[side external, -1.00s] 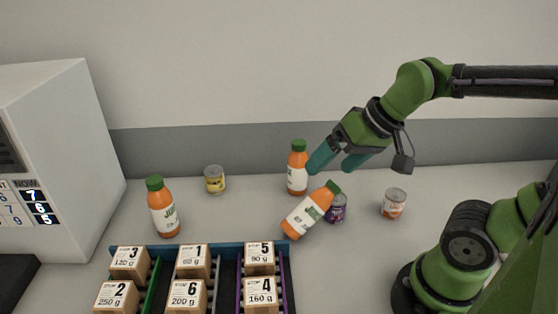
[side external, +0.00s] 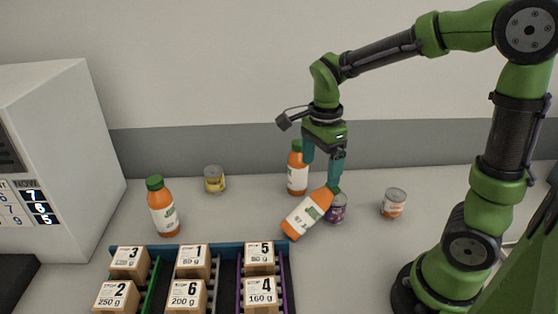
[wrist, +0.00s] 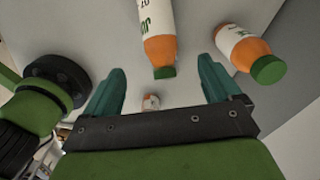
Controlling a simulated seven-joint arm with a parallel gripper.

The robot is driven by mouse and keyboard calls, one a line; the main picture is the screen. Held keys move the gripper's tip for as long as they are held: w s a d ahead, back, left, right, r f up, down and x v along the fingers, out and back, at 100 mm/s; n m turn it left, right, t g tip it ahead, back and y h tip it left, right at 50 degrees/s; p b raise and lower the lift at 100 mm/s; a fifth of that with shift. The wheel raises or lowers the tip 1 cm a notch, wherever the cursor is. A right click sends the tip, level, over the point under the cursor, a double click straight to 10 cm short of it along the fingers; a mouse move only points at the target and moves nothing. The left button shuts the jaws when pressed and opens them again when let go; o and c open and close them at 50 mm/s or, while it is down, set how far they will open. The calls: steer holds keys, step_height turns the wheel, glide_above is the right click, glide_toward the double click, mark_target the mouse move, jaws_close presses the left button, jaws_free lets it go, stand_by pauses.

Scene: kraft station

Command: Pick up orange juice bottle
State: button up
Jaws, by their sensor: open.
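Three orange juice bottles with green caps show in the side external view. In the wrist view, one bottle (wrist: 157,35) shows between my open fingers (wrist: 160,78), cap towards me. Another bottle (wrist: 243,48) is at upper right. Contact cannot be told.
A blue-edged rack (side external: 230,247) with numbered boxes is in front. A white machine (side external: 70,150) stands at left.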

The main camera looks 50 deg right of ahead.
mark_target(315, 205)
step_height(315, 205, down, 7)
steer(key=shift+r, duration=0.1)
steer(key=shift+w+a+f, duration=0.1)
steer(key=shift+a+f, duration=0.05)
steer(key=shift+f, duration=1.25)
steer(key=shift+a+f, duration=0.1)
steer(key=shift+f, duration=1.25)
steer(key=shift+c, duration=0.4)
steer(key=c, duration=1.2)
